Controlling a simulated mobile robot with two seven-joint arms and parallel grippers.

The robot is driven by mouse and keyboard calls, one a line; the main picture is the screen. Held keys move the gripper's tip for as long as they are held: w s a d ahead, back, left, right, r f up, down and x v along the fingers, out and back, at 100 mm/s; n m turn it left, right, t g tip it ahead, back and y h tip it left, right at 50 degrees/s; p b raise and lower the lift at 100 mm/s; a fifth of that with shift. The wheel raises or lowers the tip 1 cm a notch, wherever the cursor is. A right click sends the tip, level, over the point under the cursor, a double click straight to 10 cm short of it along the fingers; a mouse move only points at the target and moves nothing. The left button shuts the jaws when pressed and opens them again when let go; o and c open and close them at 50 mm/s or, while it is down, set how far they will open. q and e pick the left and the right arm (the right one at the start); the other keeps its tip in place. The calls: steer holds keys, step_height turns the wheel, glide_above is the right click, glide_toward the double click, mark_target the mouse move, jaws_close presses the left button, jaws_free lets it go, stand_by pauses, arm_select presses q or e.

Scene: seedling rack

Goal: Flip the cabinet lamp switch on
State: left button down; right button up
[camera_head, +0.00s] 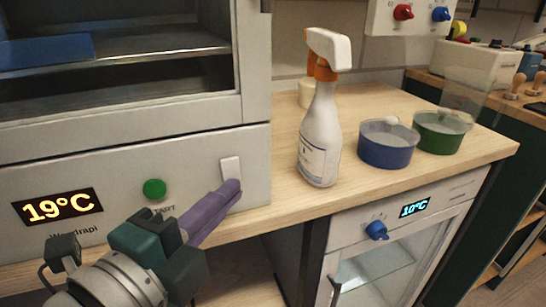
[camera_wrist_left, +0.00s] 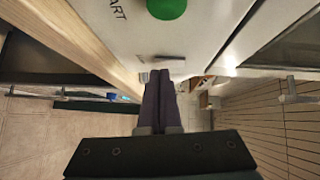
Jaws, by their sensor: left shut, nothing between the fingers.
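The white lamp switch (camera_head: 230,167) is a small upright rocker on the front panel of the cabinet (camera_head: 100,135), right of the green START button (camera_head: 154,189). Whether it is on or off I cannot tell. My left gripper (camera_head: 234,187) is shut and empty. Its purple fingertips are at the lower end of the switch and hide that part; whether they touch it I cannot tell. In the left wrist view the shut fingers (camera_wrist_left: 160,76) point at the panel, just short of the edge-on switch (camera_wrist_left: 170,57). My right gripper is not in view.
A spray bottle (camera_head: 321,130) stands on the wooden counter (camera_head: 290,185) right of the cabinet. A blue tub (camera_head: 387,152) and a green tub (camera_head: 440,139) stand farther right. A small fridge (camera_head: 345,235) with a blue knob is below. The 19°C display (camera_head: 57,207) is left of the button.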

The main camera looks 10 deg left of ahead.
arm_select(q)
steer(key=shift+w+a+f+b, duration=0.15)
steer(key=shift+f+b, duration=0.2)
steer(key=shift+b, duration=0.3)
steer(key=f+v, duration=0.1)
steer(key=v, duration=0.9)
steer(key=shift+r+p, duration=0.3)
steer(key=shift+r, duration=0.15)
